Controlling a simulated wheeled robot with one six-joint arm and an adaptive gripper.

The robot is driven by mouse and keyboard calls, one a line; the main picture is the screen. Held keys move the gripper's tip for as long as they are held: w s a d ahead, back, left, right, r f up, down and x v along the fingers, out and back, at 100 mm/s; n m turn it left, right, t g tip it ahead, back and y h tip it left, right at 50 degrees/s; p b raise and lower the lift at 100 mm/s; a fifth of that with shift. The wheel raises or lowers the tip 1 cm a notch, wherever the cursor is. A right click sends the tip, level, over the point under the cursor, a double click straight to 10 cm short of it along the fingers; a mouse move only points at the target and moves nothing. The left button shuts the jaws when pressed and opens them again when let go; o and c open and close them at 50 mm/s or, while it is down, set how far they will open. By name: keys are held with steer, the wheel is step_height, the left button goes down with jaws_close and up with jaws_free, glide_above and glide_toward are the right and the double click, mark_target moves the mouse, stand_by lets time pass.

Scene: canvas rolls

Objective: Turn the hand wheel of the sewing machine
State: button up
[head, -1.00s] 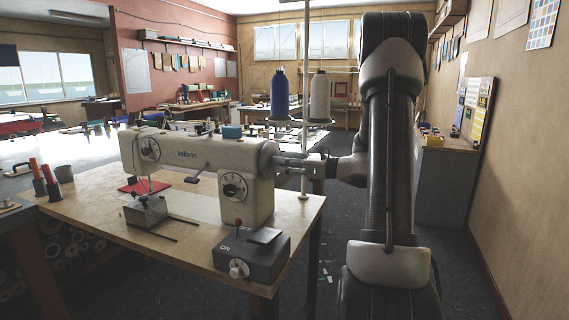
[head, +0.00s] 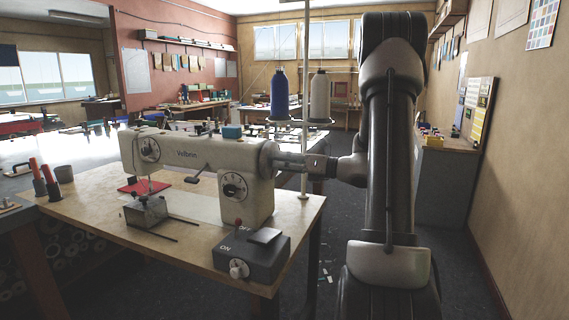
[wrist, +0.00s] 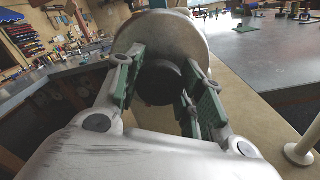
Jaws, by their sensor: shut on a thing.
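The white sewing machine (head: 205,158) stands on a wooden table, with its hand wheel (head: 268,158) at the right end. In the wrist view the hand wheel shows as a pale round disc (wrist: 178,34) with a dark hub (wrist: 158,84) at its middle. My gripper (head: 286,162) reaches the wheel from the right. In the wrist view its two green-padded fingers (wrist: 163,76) lie on either side of the dark hub, shut on the wheel. The exact contact at the fingertips is partly hidden.
A control box (head: 252,256) with a knob sits at the table's (head: 110,228) front right. A blue thread cone (head: 280,95) and a white one (head: 319,97) stand on a stand behind my gripper. A grey cabinet (head: 440,190) stands right of my arm.

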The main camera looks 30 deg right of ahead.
steer(key=shift+f, duration=0.1)
steer(key=o, duration=1)
steer(key=shift+o, duration=0.2)
steer(key=shift+d, duration=0.1)
steer(key=v, duration=1.2)
